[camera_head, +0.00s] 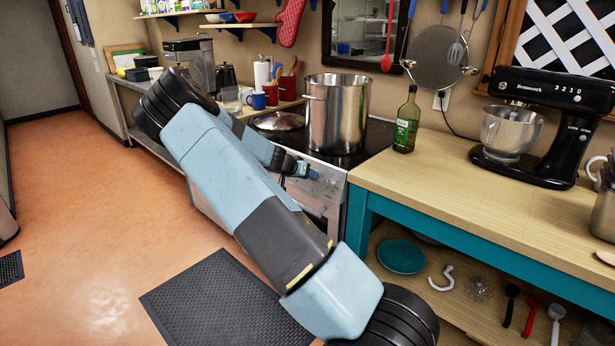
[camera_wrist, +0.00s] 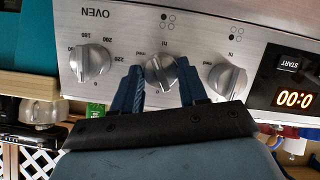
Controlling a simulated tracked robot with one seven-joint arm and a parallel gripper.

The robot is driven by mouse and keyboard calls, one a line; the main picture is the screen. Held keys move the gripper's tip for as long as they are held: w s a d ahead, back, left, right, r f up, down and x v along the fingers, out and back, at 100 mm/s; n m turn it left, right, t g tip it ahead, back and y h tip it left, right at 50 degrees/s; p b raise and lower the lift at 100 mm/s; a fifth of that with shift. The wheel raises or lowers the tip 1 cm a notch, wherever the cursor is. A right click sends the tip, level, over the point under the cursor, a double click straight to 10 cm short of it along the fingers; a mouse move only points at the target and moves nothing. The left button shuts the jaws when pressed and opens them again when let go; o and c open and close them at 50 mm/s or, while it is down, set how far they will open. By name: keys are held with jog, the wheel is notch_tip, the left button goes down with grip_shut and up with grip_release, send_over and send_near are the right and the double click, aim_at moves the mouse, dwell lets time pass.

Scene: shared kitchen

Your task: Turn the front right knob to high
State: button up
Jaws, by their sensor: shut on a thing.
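The wrist view is upside down and shows the stove's steel front panel (camera_wrist: 205,20) with three silver knobs. My gripper (camera_wrist: 161,82) has its two blue fingers on either side of the middle knob (camera_wrist: 160,70) and is shut on it. The knob's ridge is tilted, and its pointer end is hard to make out. A burner diagram and a "med" mark show by it; its other marks are partly hidden. In the head view my gripper (camera_head: 303,172) is at the stove's front, and the knob in it cannot be made out.
The oven knob (camera_wrist: 90,62) and another burner knob (camera_wrist: 228,80) flank the gripped one closely. The clock display (camera_wrist: 293,99) is beyond. A large pot (camera_head: 337,115) and a lid (camera_head: 278,121) are on the stovetop. A wooden counter (camera_head: 440,190) with a green bottle (camera_head: 406,125) adjoins.

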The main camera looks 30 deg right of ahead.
jog(key=m+t, duration=0.1)
jog(key=m, duration=0.1)
jog(key=m+t, duration=0.1)
jog(key=m, duration=0.1)
jog(key=shift+s+f+y, duration=0.15)
jog(key=shift+y, duration=0.15)
jog(key=shift+m, duration=0.3)
dwell(0.3)
jog(key=o, duration=1)
jog(key=shift+o, duration=0.2)
jog(key=shift+a, duration=0.1)
jog(key=v, duration=1.3)
jog(key=shift+s+a, duration=0.2)
